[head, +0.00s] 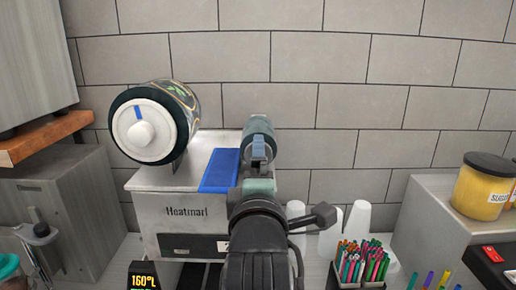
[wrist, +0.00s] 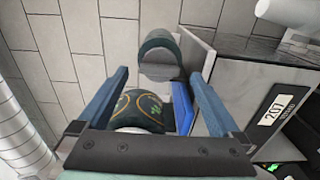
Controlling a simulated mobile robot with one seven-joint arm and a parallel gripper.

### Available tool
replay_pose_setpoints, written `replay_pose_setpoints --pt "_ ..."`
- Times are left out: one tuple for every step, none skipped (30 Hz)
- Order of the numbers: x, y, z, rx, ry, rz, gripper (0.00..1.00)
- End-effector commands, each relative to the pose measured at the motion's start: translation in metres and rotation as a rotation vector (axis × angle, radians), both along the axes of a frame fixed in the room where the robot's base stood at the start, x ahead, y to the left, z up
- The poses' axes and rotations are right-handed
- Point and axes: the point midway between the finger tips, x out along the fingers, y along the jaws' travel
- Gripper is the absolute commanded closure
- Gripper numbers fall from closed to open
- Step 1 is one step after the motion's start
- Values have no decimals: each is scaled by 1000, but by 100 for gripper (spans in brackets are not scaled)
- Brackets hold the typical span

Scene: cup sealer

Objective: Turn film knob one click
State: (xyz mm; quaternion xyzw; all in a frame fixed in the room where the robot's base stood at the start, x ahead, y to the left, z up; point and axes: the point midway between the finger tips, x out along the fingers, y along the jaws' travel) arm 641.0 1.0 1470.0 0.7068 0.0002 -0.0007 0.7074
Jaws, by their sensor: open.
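The cup sealer (head: 190,215) is a pale grey box marked "Heatmart". At its upper left is a dark patterned film roll (head: 186,103) with a white end disc (head: 131,147), a round white knob (head: 141,133) and a blue mark. A smaller dark roll (head: 258,126) stands at the right, partly behind my gripper (head: 258,150). In the wrist view, my gripper (wrist: 159,73) is open and empty, its blue fingers apart. The smaller roll's grey end (wrist: 160,73) shows between the fingertips; contact cannot be told. The patterned roll (wrist: 139,106) lies lower, its white disc mostly hidden.
A blue panel (head: 220,170) lies on the sealer's top. White cups (head: 355,225) and a cup of coloured pens (head: 361,264) stand to the right. A yellow sugar jar (head: 483,190) is on the right cabinet. A grey tiled wall (head: 350,80) closes the back.

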Motion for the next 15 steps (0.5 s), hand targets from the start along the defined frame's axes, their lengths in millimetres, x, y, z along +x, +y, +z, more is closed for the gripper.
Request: replay_pose_setpoints --pt "9 0 4 0 1 1 0" --pt "13 1 3 0 2 1 0" --pt "19 1 3 0 1 2 0" --pt "22 1 3 0 1 2 0" --pt "26 1 3 0 0 2 0" --pt "30 1 3 0 0 2 0" --pt "32 1 2 0 0 2 0" --pt "35 1 2 0 -1 1 0" --pt "37 1 2 0 0 1 0" --pt "39 0 1 0 0 1 0" --pt "40 0 1 0 0 1 0" --pt "41 0 1 0 -1 1 0" --pt "42 0 1 0 -1 1 0" --pt "42 0 1 0 -1 1 0" --pt "43 0 0 0 -2 1 0"
